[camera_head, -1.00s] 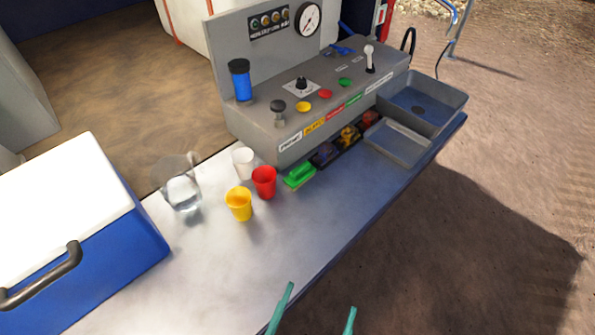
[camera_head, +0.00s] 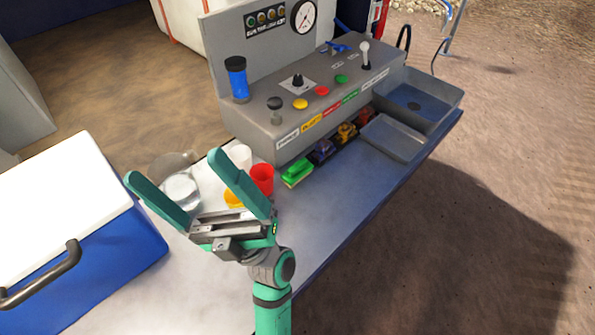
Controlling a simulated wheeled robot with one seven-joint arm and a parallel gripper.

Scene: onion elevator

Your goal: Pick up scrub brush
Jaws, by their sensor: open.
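The scrub brush (camera_head: 297,173) is a small green block with a paler lower edge. It lies on the metal table in front of the grey control panel, just right of the red cup. My gripper (camera_head: 174,164) is teal and open, with nothing between its fingers. It is above the table, left of the brush and apart from it, and its right finger hides part of the cups.
A red cup (camera_head: 262,180), a white cup (camera_head: 239,156), a mostly hidden yellow cup (camera_head: 233,198) and a clear pitcher (camera_head: 181,189) stand left of the brush. Small dark items and grey trays (camera_head: 394,138) lie right. A blue cooler (camera_head: 133,255) stands left. The table's front right is clear.

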